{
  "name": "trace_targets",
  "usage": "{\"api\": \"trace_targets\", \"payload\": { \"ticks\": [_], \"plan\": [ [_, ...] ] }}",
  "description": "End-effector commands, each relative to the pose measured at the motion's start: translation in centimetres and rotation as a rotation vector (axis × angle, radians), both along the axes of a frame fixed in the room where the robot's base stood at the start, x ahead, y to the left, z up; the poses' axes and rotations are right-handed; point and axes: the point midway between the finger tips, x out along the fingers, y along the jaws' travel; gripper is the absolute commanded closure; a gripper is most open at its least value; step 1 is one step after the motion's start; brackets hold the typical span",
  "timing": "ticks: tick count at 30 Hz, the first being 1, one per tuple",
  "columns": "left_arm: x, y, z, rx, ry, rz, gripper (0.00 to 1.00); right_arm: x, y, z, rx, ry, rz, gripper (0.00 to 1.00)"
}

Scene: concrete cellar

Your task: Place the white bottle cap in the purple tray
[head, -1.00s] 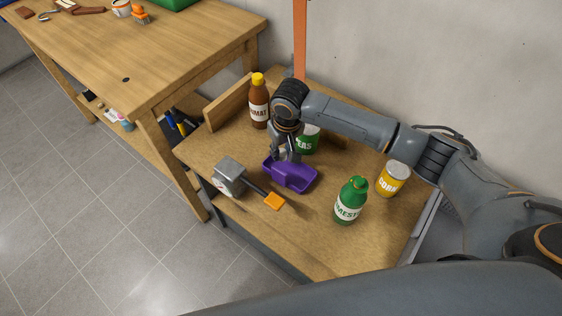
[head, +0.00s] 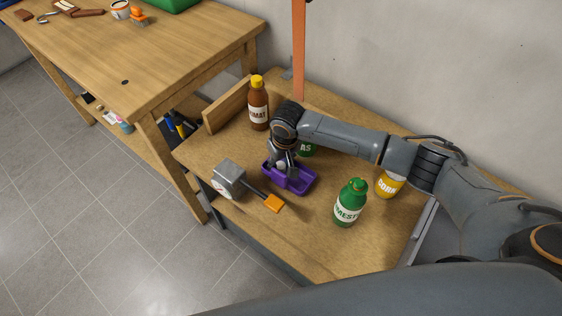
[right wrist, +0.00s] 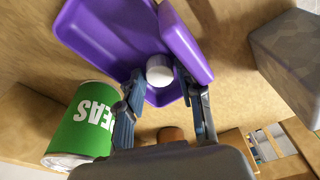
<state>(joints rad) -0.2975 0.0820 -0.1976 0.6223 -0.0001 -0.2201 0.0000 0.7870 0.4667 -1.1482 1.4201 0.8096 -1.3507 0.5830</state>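The purple tray (head: 303,180) stands on the lower wooden bench, in the middle of several objects. It also shows in the right wrist view (right wrist: 110,40). The white bottle cap (right wrist: 160,70) sits between my right gripper's fingertips (right wrist: 159,76), with the tray's inside behind it. The fingers appear closed on its two sides. In the head view my right gripper (head: 281,163) points down into the tray's left part and hides the cap. I cannot tell whether the cap touches the tray floor. My left gripper is not in view.
A grey mallet (head: 230,178) with an orange handle end lies left of the tray. A green peas can (head: 307,149) stands behind it. The bench front is clear.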

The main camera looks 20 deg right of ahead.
Motion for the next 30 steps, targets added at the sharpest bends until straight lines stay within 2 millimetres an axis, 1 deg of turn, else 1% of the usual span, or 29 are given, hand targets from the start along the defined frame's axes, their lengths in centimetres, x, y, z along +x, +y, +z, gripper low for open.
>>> {"api": "trace_targets", "payload": {
  "ticks": [5, 8, 11, 21, 25, 30],
  "plan": [
    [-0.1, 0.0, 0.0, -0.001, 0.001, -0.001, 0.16, 0.0, 0.0, 0.1, -0.001, 0.0, 0.0, 0.64],
    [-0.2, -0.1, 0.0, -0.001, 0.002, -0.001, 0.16, 0.0, 0.0, 0.6, -0.001, -0.002, 0.001, 0.64],
    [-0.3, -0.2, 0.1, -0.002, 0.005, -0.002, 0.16, -0.1, 0.0, 1.9, 0.002, -0.003, 0.0, 0.64],
    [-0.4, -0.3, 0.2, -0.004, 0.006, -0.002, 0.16, -1.2, -0.3, 8.9, 0.002, -0.003, 0.0, 0.64],
    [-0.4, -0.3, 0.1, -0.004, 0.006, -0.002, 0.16, -1.4, -0.4, 10.9, 0.001, -0.003, 0.0, 0.64],
    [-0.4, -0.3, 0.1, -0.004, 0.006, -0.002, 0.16, -1.7, -0.4, 12.1, 0.001, -0.001, -0.001, 0.64]
  ]
}}
